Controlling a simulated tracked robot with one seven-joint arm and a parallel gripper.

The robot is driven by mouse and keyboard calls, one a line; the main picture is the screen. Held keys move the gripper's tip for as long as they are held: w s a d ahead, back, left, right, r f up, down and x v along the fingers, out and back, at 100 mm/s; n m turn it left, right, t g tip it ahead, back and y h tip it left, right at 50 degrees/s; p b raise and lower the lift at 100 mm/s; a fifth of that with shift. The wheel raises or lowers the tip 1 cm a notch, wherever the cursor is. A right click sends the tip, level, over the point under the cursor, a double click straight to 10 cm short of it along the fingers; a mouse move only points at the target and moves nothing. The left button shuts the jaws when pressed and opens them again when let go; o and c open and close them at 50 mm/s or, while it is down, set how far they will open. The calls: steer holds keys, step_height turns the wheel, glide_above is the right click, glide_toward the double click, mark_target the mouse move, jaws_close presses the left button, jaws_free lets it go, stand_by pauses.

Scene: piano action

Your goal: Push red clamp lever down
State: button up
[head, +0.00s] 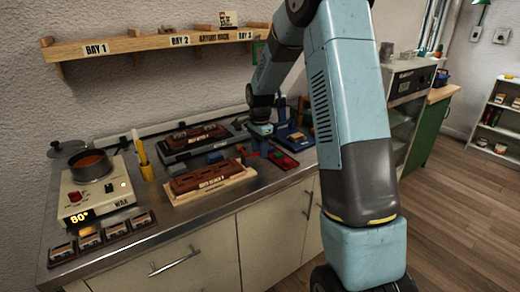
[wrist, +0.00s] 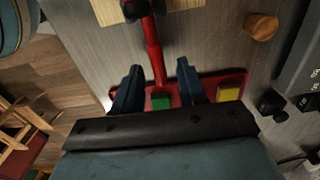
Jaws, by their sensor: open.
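The red clamp lever (wrist: 152,45) shows in the wrist view as a slim red bar running from the top of the picture down between my fingers. Its upper end lies beside a pale wooden block (wrist: 105,10). My gripper (wrist: 159,68) is open, with one dark blue finger on each side of the bar; contact cannot be told. In the head view my gripper (head: 262,143) is low over the bench near the red plate (head: 284,160), and the lever is mostly hidden.
A brown block on a wooden board (head: 210,182) lies in front on the metal bench. A dark tray (head: 190,143) holds another brown block behind it. A pot (head: 90,166) stands on a heater at left. A wooden knob (wrist: 261,26) and a grey box (wrist: 305,60) are at right.

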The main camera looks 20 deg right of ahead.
jaws_close()
stand_by(0.4)
stand_by(0.4)
